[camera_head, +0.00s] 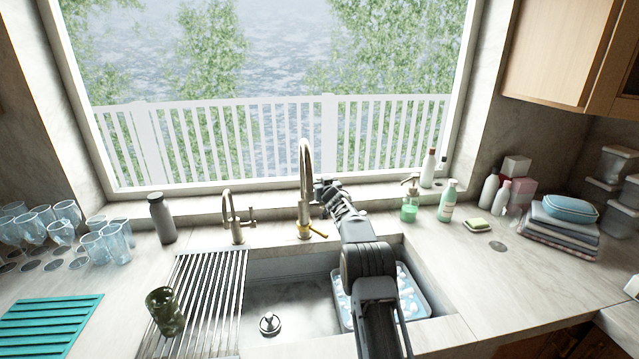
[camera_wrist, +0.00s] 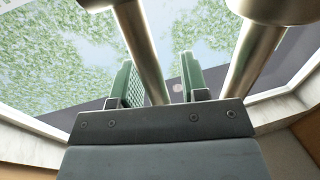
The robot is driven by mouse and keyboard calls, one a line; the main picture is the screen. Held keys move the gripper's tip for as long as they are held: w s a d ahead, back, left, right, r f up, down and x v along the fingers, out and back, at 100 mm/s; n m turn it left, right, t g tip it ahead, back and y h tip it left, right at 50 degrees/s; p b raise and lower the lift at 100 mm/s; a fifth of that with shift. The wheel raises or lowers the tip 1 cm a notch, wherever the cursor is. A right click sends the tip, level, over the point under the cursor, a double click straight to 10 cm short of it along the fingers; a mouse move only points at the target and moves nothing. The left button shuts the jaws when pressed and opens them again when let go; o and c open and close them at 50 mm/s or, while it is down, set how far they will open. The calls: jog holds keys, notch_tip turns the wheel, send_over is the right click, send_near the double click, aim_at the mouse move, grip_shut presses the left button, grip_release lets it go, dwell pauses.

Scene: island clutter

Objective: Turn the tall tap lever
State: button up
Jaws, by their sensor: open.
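The tall tap (camera_head: 305,165) is a brass-coloured gooseneck behind the sink. Its yellow lever (camera_head: 318,232) sticks out to the right from its base. My gripper (camera_head: 322,188) is beside the tap's neck on the right, above the lever. In the wrist view my gripper (camera_wrist: 160,80) is open, with green-padded fingers. One metal tube of the tap (camera_wrist: 140,50) crosses the gap between the fingers, and another (camera_wrist: 252,60) passes to the right. I cannot tell whether the fingers touch the tube. The lever does not show clearly in the wrist view.
A smaller tap (camera_head: 236,218) stands to the left. A soap dispenser (camera_head: 409,200) and a green-labelled bottle (camera_head: 447,202) stand to the right. The sink (camera_head: 290,290) lies below, with a drying rack (camera_head: 215,290) and dark cup (camera_head: 165,310). Glasses (camera_head: 62,233) crowd the left counter.

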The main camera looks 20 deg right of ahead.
grip_shut()
dwell(0.3)
